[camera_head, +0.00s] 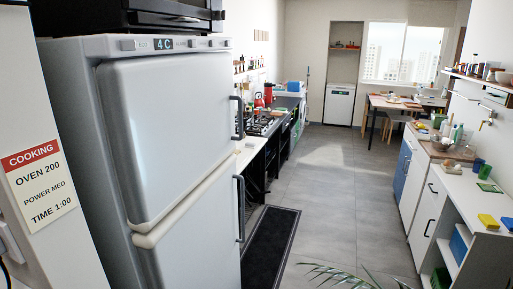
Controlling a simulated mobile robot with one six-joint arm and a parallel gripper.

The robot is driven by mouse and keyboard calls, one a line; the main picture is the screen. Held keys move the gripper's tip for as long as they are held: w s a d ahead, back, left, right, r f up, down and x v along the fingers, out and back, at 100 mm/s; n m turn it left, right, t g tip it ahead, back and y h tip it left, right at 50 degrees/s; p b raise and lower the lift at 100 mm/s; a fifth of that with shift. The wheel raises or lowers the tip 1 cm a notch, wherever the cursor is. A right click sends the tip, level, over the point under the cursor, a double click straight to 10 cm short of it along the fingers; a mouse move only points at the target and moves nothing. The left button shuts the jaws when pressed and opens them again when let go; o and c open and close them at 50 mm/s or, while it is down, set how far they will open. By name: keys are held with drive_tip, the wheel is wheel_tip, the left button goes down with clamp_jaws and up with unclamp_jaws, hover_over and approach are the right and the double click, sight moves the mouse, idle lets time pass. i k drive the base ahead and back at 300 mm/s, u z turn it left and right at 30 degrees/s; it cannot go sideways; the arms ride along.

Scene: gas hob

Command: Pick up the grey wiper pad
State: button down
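I cannot make out a grey wiper pad in the head view. The gas hob (262,124) shows small and dark in the left counter run, past the fridge. Its near part is hidden by the fridge, and small things on it are too small to tell. My gripper is not in view.
A tall white fridge (165,140) stands close at the left. A dark mat (270,245) lies on the grey tiled floor (335,190), which is clear down the middle. A white worktop (462,190) on the right holds a yellow block (488,221). A table (392,101) stands far back.

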sight(248, 144)
drive_tip(key=z, duration=0.6)
drive_tip(key=i, duration=2.05)
drive_tip(key=u, duration=0.2)
